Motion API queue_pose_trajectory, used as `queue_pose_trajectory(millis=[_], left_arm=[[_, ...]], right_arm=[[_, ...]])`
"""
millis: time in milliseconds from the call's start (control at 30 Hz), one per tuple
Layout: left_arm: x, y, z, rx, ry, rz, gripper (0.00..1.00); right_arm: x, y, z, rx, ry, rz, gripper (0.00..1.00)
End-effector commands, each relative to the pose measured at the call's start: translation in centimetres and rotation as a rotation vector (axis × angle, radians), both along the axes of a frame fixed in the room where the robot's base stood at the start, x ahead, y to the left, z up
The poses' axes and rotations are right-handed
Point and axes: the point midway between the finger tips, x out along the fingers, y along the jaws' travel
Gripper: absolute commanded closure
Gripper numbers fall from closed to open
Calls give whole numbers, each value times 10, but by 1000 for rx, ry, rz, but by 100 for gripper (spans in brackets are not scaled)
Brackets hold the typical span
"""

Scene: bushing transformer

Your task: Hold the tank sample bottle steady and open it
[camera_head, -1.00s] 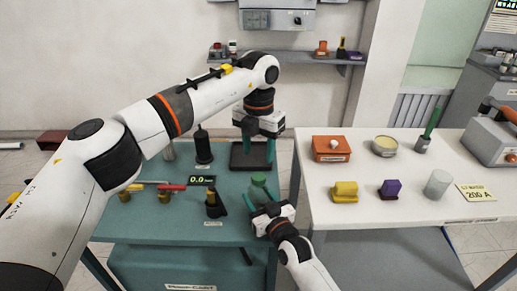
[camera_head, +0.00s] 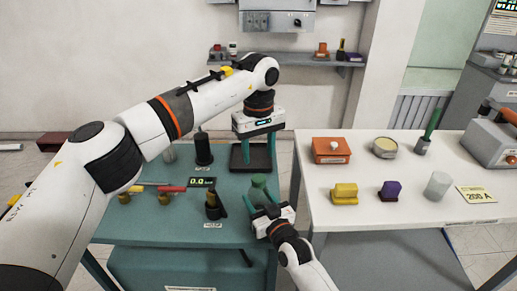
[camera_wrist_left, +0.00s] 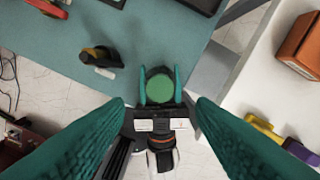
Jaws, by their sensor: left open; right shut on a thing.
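The tank sample bottle (camera_head: 258,183) is green and stands near the right edge of the teal table. My right gripper (camera_head: 262,207) is shut on it from the front. In the left wrist view the bottle's round green top (camera_wrist_left: 160,89) shows between the right gripper's two teal fingers. My left gripper (camera_head: 258,152) is open and empty, above and slightly behind the bottle, pointing down. Its two fingers frame the lower part of the left wrist view, spread wide, apart from the bottle. Whether the top is a separate cap cannot be told.
A dark stand (camera_head: 262,158) is behind the bottle. The white table (camera_head: 400,208) on the right holds several items, beyond a gap.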

Motion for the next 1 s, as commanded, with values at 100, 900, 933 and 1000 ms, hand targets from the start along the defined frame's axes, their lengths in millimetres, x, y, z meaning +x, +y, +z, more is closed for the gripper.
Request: queue_pose_trajectory(millis=[100,900,933,1000], left_arm=[[0,0,0,0,0,-249,49],[-1,0,-44,-3,3,-838,49],[-1,0,-49,-2,4,-838,49],[-1,0,-59,-1,2,-838,49]], right_arm=[[0,0,-1,-1,2,0,100],[0,0,-1,-1,2,0,100],[0,0,-1,-1,2,0,100],[0,0,-1,-1,2,0,100]])
